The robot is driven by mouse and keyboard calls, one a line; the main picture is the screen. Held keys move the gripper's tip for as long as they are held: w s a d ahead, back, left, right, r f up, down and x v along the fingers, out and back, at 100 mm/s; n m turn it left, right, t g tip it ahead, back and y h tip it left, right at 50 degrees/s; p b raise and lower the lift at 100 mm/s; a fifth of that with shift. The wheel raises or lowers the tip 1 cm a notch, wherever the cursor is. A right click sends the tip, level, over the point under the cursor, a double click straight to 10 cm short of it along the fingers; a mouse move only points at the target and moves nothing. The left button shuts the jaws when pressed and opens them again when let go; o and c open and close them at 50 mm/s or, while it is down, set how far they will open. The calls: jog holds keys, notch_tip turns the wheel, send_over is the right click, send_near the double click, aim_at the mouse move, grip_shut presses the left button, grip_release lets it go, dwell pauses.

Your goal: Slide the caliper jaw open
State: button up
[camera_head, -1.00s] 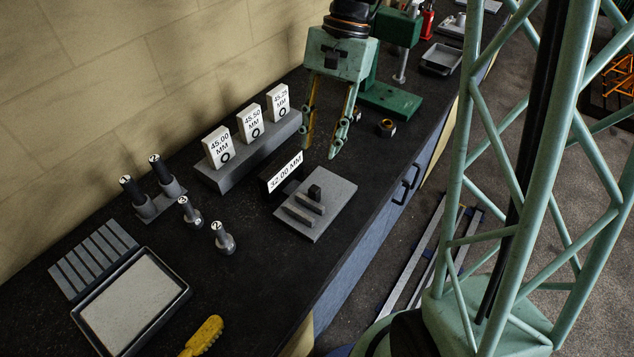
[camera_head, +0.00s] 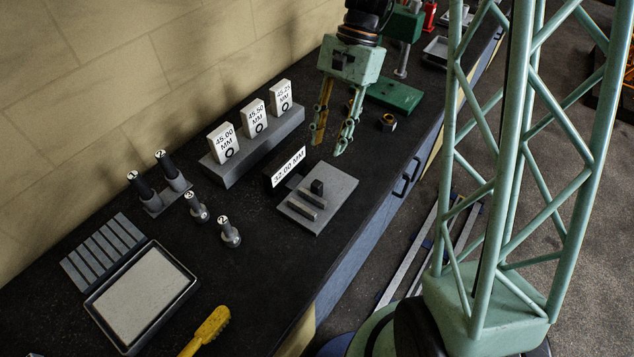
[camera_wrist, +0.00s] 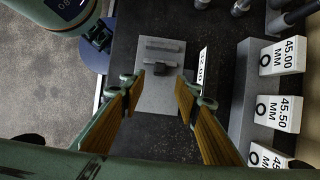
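The caliper is a grey plate (camera_head: 340,186) with two parallel dark bars and a small black block (camera_head: 317,187) on it. My gripper (camera_head: 328,148) is open and empty, above the bench just beyond the plate's far end. In the wrist view its fingers (camera_wrist: 158,103) frame the plate from both sides, apart from the block.
A grey stand with blocks marked 45.00 (camera_head: 223,143), 45.50 and 45.25 MM is near the wall. Several numbered plugs (camera_head: 229,232), a shallow tray (camera_head: 141,296) and a yellow-handled brush (camera_head: 207,331) lie nearer. A nut (camera_head: 387,122) and green base (camera_head: 394,95) stand beyond my gripper.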

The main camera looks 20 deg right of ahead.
aim_at(317, 183)
jog(key=shift+f, duration=0.15)
jog(key=shift+x, duration=6.8)
jog(key=shift+a, duration=0.15)
jog(key=shift+c, duration=0.5)
grip_shut()
